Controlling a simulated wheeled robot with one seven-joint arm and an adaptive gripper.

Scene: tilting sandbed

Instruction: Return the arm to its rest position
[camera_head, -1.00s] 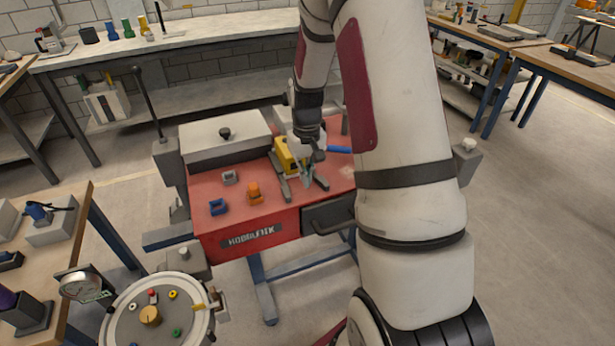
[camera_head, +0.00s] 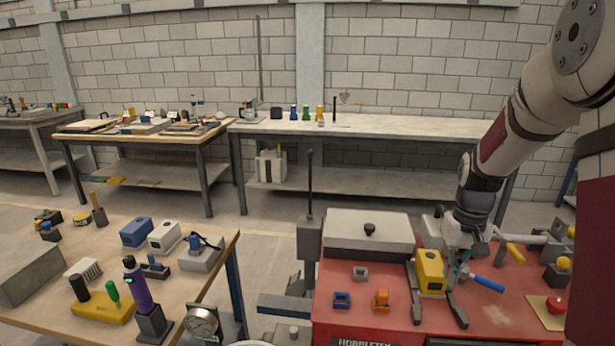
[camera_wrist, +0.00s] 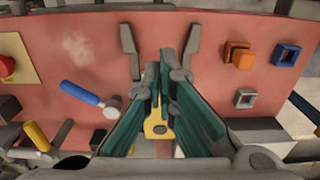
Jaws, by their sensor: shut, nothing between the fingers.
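My arm comes in from the right in the head view. My gripper (camera_head: 460,266) points down over the red bench top (camera_head: 495,312), beside a yellow block (camera_head: 430,270) between dark rails. In the wrist view, the two teal fingers of my gripper (camera_wrist: 160,72) come together at their tips with nothing held. Part of the yellow block (camera_wrist: 158,128) shows between the fingers, nearer the wrist. I cannot tell whether the fingers touch anything.
A blue-handled tool (camera_head: 487,283), an orange part (camera_head: 381,299) and a blue part (camera_head: 342,300) lie on the red top. A grey-lidded box (camera_head: 369,232) stands at its back. A wooden table (camera_head: 205,295) with tools stands left. A long bench (camera_head: 400,127) lines the wall.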

